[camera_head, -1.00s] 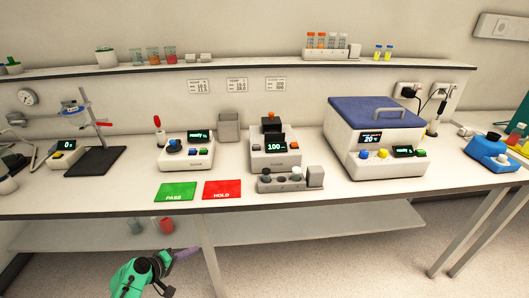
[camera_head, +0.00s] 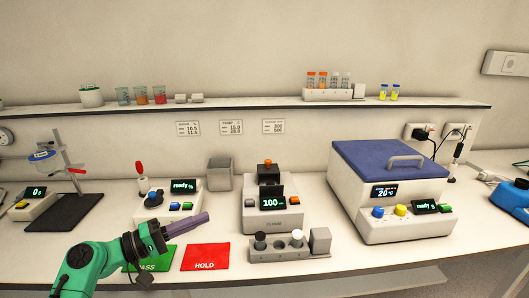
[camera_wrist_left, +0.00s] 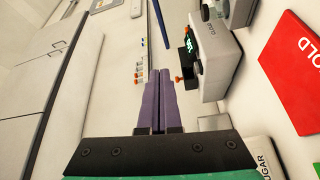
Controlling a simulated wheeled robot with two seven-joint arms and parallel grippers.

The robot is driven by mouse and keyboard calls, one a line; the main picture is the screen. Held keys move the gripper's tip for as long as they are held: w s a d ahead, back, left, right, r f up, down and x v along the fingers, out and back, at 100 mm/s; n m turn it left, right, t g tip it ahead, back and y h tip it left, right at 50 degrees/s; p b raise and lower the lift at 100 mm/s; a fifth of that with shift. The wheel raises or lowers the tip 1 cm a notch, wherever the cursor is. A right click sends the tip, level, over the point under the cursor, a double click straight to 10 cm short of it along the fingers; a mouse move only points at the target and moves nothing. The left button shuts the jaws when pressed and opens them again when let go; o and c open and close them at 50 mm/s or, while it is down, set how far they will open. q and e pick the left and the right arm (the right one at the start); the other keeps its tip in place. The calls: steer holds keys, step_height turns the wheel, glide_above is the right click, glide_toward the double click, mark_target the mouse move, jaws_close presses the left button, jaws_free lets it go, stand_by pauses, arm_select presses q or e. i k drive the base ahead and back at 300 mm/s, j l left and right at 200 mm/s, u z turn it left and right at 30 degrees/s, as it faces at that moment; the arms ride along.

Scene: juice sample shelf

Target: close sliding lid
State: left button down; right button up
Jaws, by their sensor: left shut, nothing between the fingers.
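The white meter (camera_head: 272,217) in the middle of the table has a lit display reading 100. A dark part with an orange knob (camera_head: 268,163) is on its top toward the back. I cannot tell how far any sliding lid there stands open. The knob also shows in the left wrist view (camera_wrist_left: 179,78). My left gripper (camera_head: 207,217) has its purple fingers together and empty. It is above the table, left of the meter and apart from it. The fingers also show in the left wrist view (camera_wrist_left: 159,85). My right gripper is not in view.
A green PASS card (camera_head: 150,262) is partly behind my left arm, beside a red HOLD card (camera_head: 205,257). A sample holder (camera_head: 290,256) stands before the meter. A blue-lidded box (camera_head: 389,157) stands right. A grey bin (camera_head: 220,175) and a white device (camera_head: 172,202) stand left.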

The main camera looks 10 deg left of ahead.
mark_target(269, 168)
steer(key=i, duration=1.05)
